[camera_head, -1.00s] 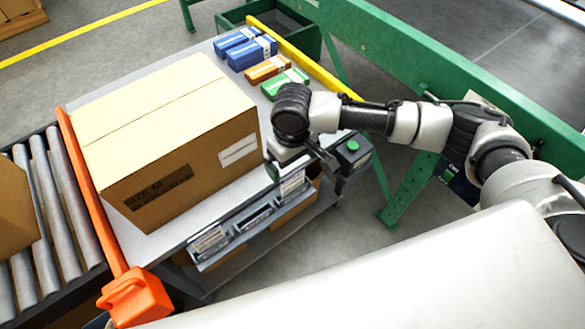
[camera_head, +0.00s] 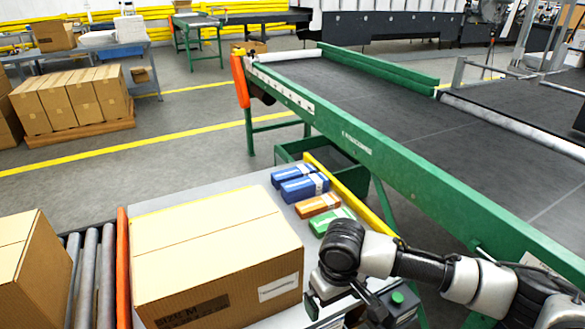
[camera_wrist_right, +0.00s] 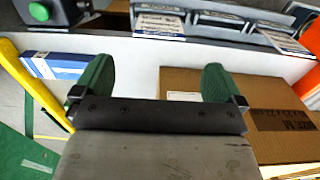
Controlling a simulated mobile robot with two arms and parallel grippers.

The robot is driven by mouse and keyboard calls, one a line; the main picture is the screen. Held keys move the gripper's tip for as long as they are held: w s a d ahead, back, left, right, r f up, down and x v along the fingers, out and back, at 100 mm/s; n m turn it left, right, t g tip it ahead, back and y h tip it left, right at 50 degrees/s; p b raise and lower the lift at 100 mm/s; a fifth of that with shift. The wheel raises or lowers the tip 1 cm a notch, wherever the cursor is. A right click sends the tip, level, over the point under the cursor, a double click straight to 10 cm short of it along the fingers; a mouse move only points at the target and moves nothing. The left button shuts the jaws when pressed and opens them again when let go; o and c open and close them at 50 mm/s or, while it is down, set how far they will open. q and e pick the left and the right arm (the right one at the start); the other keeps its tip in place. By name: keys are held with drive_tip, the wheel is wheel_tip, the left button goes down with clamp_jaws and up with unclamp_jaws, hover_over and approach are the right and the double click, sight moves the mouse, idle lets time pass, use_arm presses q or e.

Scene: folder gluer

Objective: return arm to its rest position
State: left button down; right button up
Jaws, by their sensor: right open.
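My right arm reaches in from the lower right in the head view. Its gripper (camera_head: 328,298) hangs over the table's near right edge, beside the right side of the big carton (camera_head: 215,265) and apart from the green button box (camera_head: 397,303). In the right wrist view the two green fingers of this gripper (camera_wrist_right: 158,80) stand wide apart with nothing between them. The carton (camera_wrist_right: 275,120) shows there beyond the right finger, and a blue packet (camera_wrist_right: 48,66) lies to the left. My left gripper is in no view.
Blue, orange (camera_head: 318,205) and green packets lie on the table (camera_head: 200,190) along the yellow rail (camera_head: 350,190). A green-framed conveyor (camera_head: 390,160) runs behind my arm. An orange guard (camera_head: 122,265) and rollers (camera_head: 90,270) stand left. Open floor lies beyond the table.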

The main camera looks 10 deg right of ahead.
drive_tip(key=s+a+f+n+t+y, duration=0.2)
drive_tip(key=s+a+f+y, duration=0.15)
drive_tip(key=s+a, duration=0.5)
drive_tip(key=s+d+f+m+t+h, duration=0.1)
drive_tip(key=s+d+m+h, duration=0.1)
drive_tip(key=s+d, duration=0.5)
drive_tip(key=s+d+f+m+t+h, duration=0.1)
drive_tip(key=s+d+f+m, duration=0.1)
drive_tip(key=s+d, duration=0.5)
wheel_tip(320, 180, down, 20)
drive_tip(key=d+g+p, duration=0.2)
drive_tip(key=p, duration=0.3)
drive_tip(key=s+d+f+p, duration=0.1)
drive_tip(key=s+f+p, duration=0.1)
drive_tip(key=s+f, duration=0.4)
drive_tip(key=s+d+f+g+p, duration=0.1)
drive_tip(key=s+f+p, duration=0.2)
drive_tip(key=s+f, duration=0.3)
drive_tip(key=s, duration=0.3)
drive_tip(key=shift+s+d, duration=0.2)
drive_tip(key=shift+d, duration=0.2)
drive_tip(key=shift+h, duration=0.25)
